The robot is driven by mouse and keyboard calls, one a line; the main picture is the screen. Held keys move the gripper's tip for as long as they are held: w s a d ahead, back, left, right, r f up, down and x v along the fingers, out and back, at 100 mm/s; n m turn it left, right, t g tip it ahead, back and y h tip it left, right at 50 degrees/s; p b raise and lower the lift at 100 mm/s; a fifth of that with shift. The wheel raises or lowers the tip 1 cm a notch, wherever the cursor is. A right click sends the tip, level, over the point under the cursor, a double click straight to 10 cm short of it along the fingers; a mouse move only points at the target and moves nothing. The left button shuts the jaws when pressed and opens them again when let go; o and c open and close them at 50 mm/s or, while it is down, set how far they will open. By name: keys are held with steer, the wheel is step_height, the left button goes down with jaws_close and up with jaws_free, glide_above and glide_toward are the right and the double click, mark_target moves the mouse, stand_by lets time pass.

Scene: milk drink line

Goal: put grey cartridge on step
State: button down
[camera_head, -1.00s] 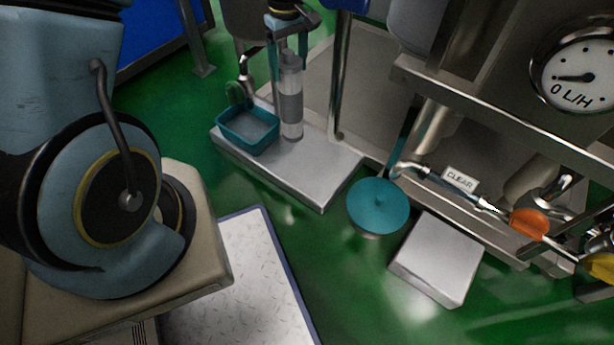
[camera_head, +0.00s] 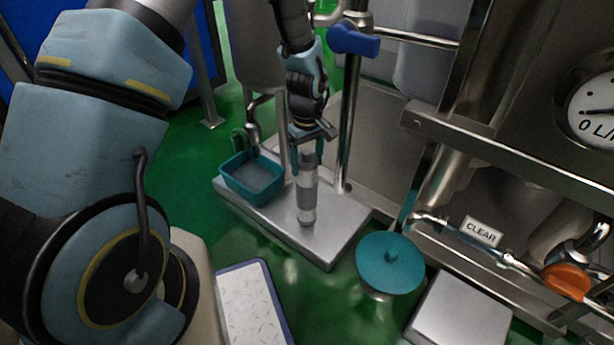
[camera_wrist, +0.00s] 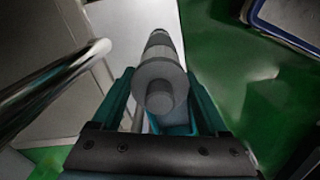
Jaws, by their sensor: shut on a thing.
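The grey cartridge (camera_head: 307,194) is an upright cylinder with lighter and darker grey bands. My gripper (camera_head: 308,150) points down and is shut on its upper end. In the head view the cartridge's lower end is over the bare middle of a low, flat metal step (camera_head: 326,246), right of a teal tub. I cannot tell whether it touches the step or hangs just above it.
The teal tub (camera_head: 238,187) stands close by on the step's left part. A vertical steel pipe (camera_head: 348,120) rises behind on the right. A round teal lid (camera_head: 391,264) and a smaller metal block (camera_head: 462,318) stand to the right. Green floor lies in front.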

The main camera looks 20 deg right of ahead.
mark_target(307, 181)
steer(key=shift+f+b, duration=0.7)
steer(key=shift+f, duration=1.35)
jaws_free()
